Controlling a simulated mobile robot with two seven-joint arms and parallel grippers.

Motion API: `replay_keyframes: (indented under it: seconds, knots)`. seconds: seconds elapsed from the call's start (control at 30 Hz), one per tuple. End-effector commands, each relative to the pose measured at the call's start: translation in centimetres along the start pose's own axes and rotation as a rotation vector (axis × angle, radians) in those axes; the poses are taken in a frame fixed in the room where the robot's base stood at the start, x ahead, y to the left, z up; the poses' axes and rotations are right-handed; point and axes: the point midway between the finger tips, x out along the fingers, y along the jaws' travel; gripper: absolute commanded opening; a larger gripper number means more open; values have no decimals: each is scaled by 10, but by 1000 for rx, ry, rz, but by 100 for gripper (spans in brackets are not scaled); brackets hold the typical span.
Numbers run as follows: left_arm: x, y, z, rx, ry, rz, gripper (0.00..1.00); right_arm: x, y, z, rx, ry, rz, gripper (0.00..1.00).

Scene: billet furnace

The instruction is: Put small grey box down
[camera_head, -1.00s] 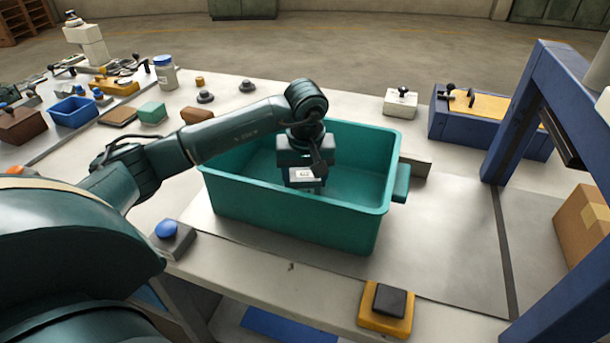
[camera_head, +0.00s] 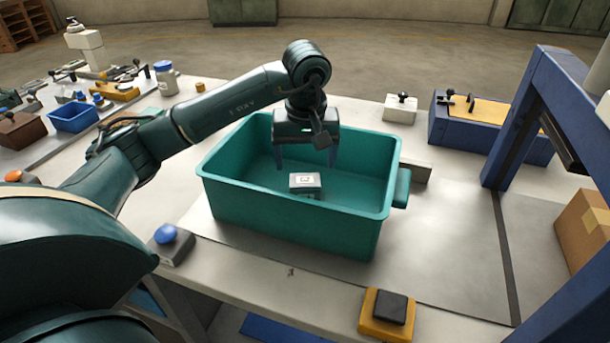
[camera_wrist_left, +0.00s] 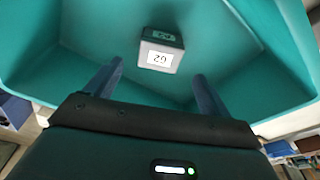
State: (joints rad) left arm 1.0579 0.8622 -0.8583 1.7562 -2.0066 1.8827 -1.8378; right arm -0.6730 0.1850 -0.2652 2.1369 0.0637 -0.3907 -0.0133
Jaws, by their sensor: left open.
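The small grey box (camera_head: 305,183) with a white label sits inside the teal bin (camera_head: 290,227), resting on its floor as far as I can tell. It also shows in the left wrist view (camera_wrist_left: 161,51), where its label reads "62" upside down. My left gripper (camera_head: 306,160) is open and empty above the box, its fingers apart and clear of it. In the left wrist view the two fingers (camera_wrist_left: 153,85) stand either side with a gap between them and the box beyond. My right gripper is not in view.
A blue gantry frame (camera_head: 528,120) stands at the right with a cardboard box (camera_head: 583,228) by it. A blue button box (camera_head: 170,243) and a yellow-based black button (camera_head: 388,308) lie near the front edge. The grey tabletop (camera_head: 450,225) right of the bin is bare.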

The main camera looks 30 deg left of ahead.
Motion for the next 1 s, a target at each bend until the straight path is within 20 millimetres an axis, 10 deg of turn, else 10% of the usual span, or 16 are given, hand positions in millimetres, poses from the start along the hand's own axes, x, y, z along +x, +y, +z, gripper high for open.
replay_keyframes:
  seconds: [0.3,1.0]
  knots:
    - [-45,0,0,0,0,1,82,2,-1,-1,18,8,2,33]
    - [-60,0,-2,0,0,0,82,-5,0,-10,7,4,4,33]
